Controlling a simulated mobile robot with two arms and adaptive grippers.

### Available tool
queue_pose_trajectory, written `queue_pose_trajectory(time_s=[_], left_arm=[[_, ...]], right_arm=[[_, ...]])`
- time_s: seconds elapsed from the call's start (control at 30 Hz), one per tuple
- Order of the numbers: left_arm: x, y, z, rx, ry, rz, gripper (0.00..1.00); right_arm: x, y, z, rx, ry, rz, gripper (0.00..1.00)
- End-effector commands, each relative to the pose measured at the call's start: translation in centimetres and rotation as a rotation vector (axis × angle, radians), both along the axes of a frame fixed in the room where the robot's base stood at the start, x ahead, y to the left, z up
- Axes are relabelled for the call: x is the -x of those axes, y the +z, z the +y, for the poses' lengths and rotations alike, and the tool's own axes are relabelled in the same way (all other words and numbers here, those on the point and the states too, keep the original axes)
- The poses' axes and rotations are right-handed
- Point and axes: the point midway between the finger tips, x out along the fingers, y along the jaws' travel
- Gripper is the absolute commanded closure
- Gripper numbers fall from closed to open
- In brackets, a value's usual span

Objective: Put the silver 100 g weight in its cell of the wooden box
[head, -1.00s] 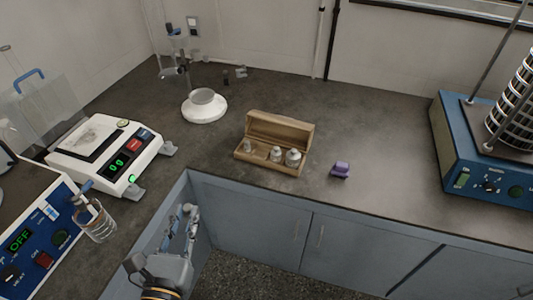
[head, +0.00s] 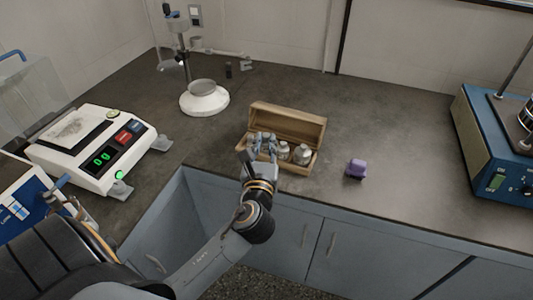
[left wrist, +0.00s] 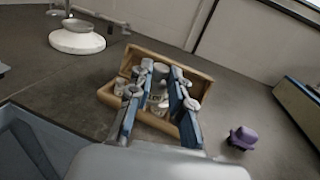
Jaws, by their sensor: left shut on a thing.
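The wooden box (head: 312,122) stands open on the counter, its lid raised at the back. Silver weights show in its front row: one in the middle (head: 282,150) and a larger one on the right (head: 302,154). My left gripper (head: 262,143) is over the box's left part and hides the cells there. In the left wrist view, the left gripper (left wrist: 161,72) is within the wooden box's (left wrist: 200,73) outline, with silvery metal between its fingers. My right gripper is not in view.
A purple object (head: 356,168) lies right of the box. A white balance (head: 95,150) stands at the left. A white round-based stand (head: 205,100) is behind and left of the box. A blue shaker (head: 490,150) stands at the right. The counter between box and shaker is mostly clear.

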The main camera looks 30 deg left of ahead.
Motion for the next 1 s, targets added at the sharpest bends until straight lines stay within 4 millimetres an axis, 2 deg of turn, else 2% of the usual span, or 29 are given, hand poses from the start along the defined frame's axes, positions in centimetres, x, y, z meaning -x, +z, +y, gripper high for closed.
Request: queue_pose_trajectory(time_s=[0.27, 0.4, 0.53, 0.77, 0.9, 1.0], left_arm=[[-5.9, -2.9, 3.9, -0.002, 0.001, -0.001, 1.0], [-7.8, -6.0, 5.1, 0.0, 0.0, 0.0, 1.0], [-9.0, -7.7, 5.9, 0.0, -0.001, -0.001, 1.0], [-10.1, -9.3, 6.6, 0.0, -0.001, -0.001, 1.0], [-10.0, -11.5, 6.5, 0.002, -0.002, 0.001, 1.0], [-10.0, -12.0, 6.5, 0.0, -0.003, -0.001, 1.0]], right_arm=[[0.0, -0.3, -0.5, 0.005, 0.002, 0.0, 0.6], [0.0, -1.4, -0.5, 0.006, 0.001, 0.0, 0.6], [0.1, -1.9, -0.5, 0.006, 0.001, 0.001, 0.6], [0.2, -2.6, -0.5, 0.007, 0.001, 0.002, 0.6], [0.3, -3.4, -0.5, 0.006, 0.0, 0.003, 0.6], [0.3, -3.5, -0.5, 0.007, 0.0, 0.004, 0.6]])
